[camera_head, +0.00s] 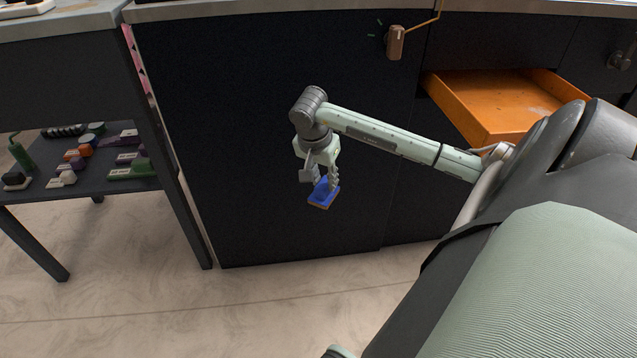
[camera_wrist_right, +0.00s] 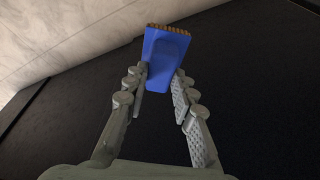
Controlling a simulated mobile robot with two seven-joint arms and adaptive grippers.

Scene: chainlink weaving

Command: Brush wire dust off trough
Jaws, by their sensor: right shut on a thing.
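My right gripper (camera_head: 322,178) is shut on a blue brush (camera_head: 321,191) with brown bristles. It holds the brush in the air in front of the dark cabinet front, bristles pointing down. In the right wrist view the brush (camera_wrist_right: 164,58) sits between the two fingers of the gripper (camera_wrist_right: 159,88), its bristle edge at the far end. My left gripper is not in view. I cannot identify the trough or any wire dust in these frames.
An orange drawer (camera_head: 487,110) stands open at the right, near my right arm. The dark cabinet (camera_head: 250,120) fills the middle. A low shelf (camera_head: 75,188) with several small items is at the left. The floor (camera_head: 200,310) in front is clear.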

